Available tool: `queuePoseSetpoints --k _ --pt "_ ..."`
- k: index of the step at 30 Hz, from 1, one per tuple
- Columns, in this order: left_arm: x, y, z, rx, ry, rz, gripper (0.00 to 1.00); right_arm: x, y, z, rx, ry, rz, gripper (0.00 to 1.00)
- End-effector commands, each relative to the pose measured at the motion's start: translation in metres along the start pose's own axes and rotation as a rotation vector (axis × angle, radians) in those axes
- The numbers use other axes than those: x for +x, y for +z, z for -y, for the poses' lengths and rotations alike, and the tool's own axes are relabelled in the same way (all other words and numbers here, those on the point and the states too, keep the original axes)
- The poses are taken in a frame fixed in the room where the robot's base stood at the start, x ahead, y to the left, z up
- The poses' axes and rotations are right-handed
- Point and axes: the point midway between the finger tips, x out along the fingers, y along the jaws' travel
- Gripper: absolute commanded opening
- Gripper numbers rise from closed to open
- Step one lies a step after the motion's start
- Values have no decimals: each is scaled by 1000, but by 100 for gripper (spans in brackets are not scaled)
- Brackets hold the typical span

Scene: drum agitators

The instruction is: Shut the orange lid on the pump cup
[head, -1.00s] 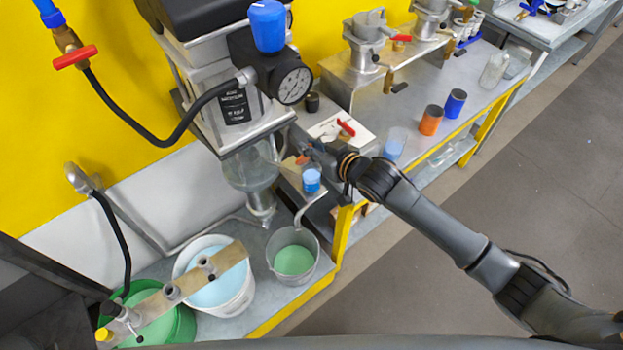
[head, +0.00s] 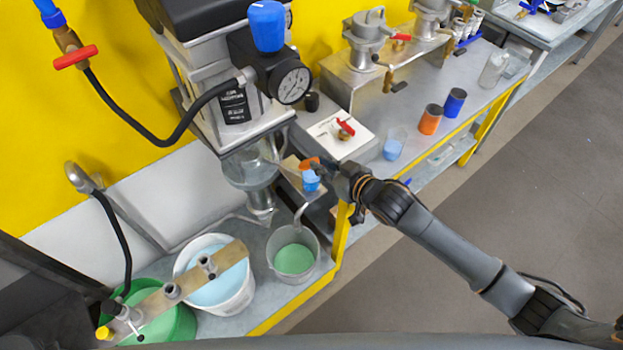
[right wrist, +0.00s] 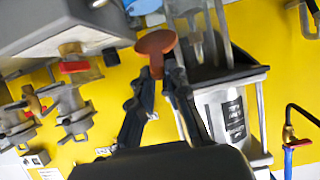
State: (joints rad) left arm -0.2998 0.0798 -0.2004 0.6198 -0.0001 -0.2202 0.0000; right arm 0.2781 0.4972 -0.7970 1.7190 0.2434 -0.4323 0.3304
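The pump cup (head: 311,182) holds blue liquid and stands on a small ledge beside the glass vessel. Its orange lid (head: 309,163) shows above the cup, tilted and not flat on the rim. My right gripper (head: 331,171) reaches in from the right, just beside the lid. In the right wrist view, the lid (right wrist: 156,42) is a round disc with a narrow part running down between the fingertips (right wrist: 162,72), which look closed on it. The cup cannot be clearly told in that view. My left gripper is not in view.
A glass vessel (head: 250,168) hangs left of the cup. A white plate with a red-handled valve (head: 340,135) lies behind it. A grey bucket (head: 293,250) and a white bucket (head: 240,300) stand below. A blue-filled beaker (head: 394,145) stands on the bench to the right.

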Motion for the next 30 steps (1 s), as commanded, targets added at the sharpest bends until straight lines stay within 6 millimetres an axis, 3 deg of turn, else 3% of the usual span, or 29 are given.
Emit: queuePoseSetpoints --k 8,18,30 --pt "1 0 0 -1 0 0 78 0 1 0 -1 1 -1 11" --pt "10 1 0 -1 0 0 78 -2 26 0 0 0 0 11" --pt "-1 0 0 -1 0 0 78 -5 18 0 0 1 0 11"
